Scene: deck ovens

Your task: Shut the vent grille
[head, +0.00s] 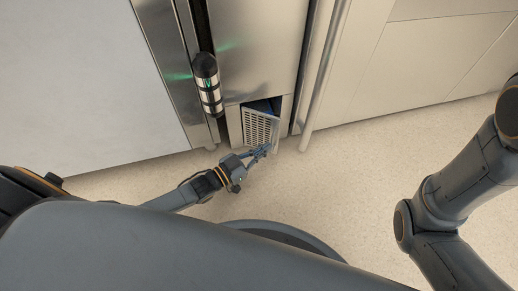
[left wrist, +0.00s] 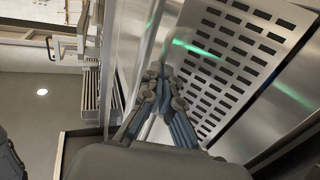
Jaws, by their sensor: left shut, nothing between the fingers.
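The vent grille (head: 261,127) is a slotted metal panel low on the steel front in the head view. It stands partly open, with a dark gap along its top. In the left wrist view the slotted panel (left wrist: 225,65) fills the upper right.
A black and silver cylindrical handle (head: 208,85) stands out left of the grille. A vertical pale bar (head: 323,80) runs down just right of it. White cabinets (head: 430,50) line the right. The speckled floor (head: 320,190) in front is clear.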

